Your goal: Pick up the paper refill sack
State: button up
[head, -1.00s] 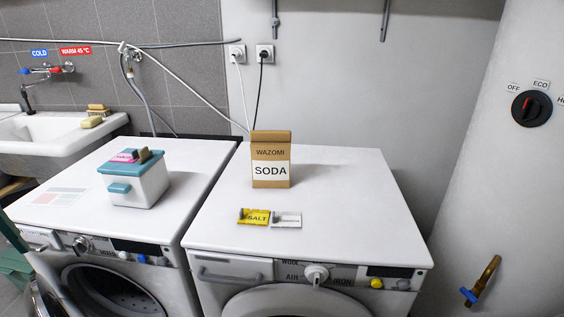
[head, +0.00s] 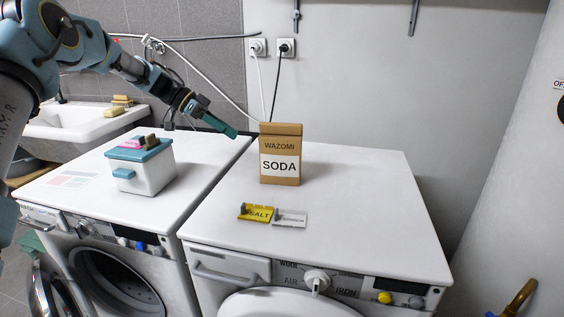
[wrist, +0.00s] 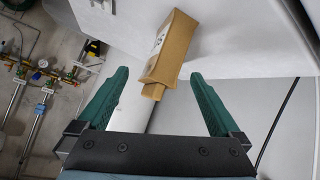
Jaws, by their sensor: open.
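The paper refill sack (head: 280,152) is a brown upright packet with a folded top and a white label reading SODA. It stands on the white top of the right-hand machine, towards the back. My gripper (head: 228,131) is just left of the sack's upper part in the head view, apart from it. In the wrist view, my gripper (wrist: 160,74) has its two green fingers spread wide with nothing between them. The sack (wrist: 174,48) shows tilted beyond the fingertips there, its folded top facing me.
A yellow SALT card (head: 256,213) and a white card (head: 291,218) lie in front of the sack. A white box with a teal lid (head: 142,166) stands on the left-hand machine. The wall with sockets (head: 286,46) and cables rises behind. The machine top right of the sack is clear.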

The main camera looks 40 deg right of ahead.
aim_at(272, 134)
jog(key=s+d+m+g, duration=0.1)
jog(key=d, duration=0.1)
jog(key=s+d+m+g, duration=0.1)
jog(key=s+d+m, duration=0.1)
jog(key=d, duration=0.1)
jog(key=s+d+m+g+h+p, duration=0.1)
jog(key=s+d+m, duration=0.1)
jog(key=d, duration=0.1)
jog(key=shift+s+d, duration=0.15)
jog(key=shift+d, duration=0.05)
jog(key=p+x, duration=0.1)
jog(key=x, duration=0.1)
jog(key=p+x, duration=0.2)
jog(key=shift+s+a+f, duration=0.1)
jog(key=shift+s+f, duration=0.15)
jog(key=shift+s, duration=0.05)
jog(key=shift+s+d+f, duration=0.35)
jog(key=shift+s+f, duration=0.05)
jog(key=shift+f, duration=0.05)
jog(key=shift+c, duration=0.4)
grip_shut()
jog(key=shift+r, duration=0.1)
